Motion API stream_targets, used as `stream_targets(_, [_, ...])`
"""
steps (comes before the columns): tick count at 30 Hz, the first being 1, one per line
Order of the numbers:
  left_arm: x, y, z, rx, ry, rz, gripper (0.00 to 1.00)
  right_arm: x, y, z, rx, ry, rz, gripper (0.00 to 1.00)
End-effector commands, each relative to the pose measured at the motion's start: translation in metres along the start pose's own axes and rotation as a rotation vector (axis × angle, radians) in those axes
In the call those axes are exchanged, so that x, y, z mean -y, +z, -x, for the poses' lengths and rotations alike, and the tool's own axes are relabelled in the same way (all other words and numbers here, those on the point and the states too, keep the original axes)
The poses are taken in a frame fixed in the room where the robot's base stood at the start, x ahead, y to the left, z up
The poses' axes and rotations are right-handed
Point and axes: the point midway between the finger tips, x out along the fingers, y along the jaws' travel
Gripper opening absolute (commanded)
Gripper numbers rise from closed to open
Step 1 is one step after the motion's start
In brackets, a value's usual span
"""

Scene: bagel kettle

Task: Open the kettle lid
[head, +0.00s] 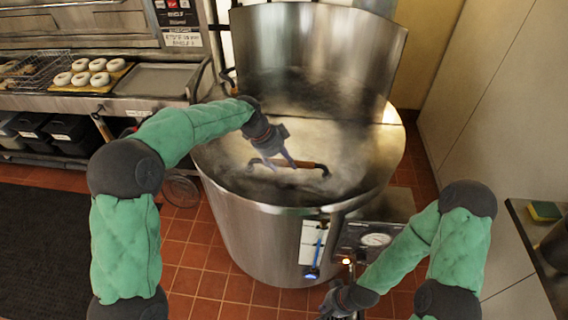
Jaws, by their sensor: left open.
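The large steel kettle (252,240) stands in the middle of the head view. A round, steamy steel surface, apparently the lid (350,150), covers its top, with a brown bar handle (310,165) on dark mounts. My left gripper (282,164) reaches over the kettle from the left, open, its fingers pointing down at the handle's left part. I cannot tell whether they touch it. A tall curved steel panel (320,45) stands upright at the kettle's back. My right gripper (332,306) is low in front of the kettle, dark and partly cut off by the frame; its fingers are unclear.
A dial gauge (376,240) and a blue-handled valve (317,256) are on the kettle's front. A steel counter at the back left holds a board of bagels (90,76). A side shelf with a sponge (545,211) is at the right. Red tiles lie open left of the kettle.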

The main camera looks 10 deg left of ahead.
Motion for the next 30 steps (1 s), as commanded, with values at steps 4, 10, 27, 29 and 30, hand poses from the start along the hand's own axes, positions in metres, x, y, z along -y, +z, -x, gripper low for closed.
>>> stream_targets(4, [0.0002, 0.0, -0.0095, 0.0, -0.001, 0.0, 0.61, -0.0008, -0.0001, -0.0024, 0.0, 0.0, 0.0, 0.0])
stream_targets(10, [0.0004, -0.0001, -0.0114, 0.0, -0.001, 0.0, 0.61, -0.0008, -0.0002, -0.0024, 0.0, 0.0, 0.0, 0.0])
stream_targets(27, [0.0008, -0.0004, -0.0101, 0.0, 0.002, 0.001, 0.0, -0.0002, -0.0001, -0.0006, 0.0, 0.0, 0.0, 0.0])
stream_targets(29, [0.0015, -0.001, -0.0086, 0.0, 0.005, 0.002, 0.0, 0.0006, 0.0, 0.0016, 0.0, 0.0, 0.0, 0.0])
stream_targets(30, [0.0023, -0.0016, -0.0071, 0.0, 0.008, 0.003, 0.0, 0.0014, 0.0, 0.0038, 0.0, 0.0, 0.0, 0.0])
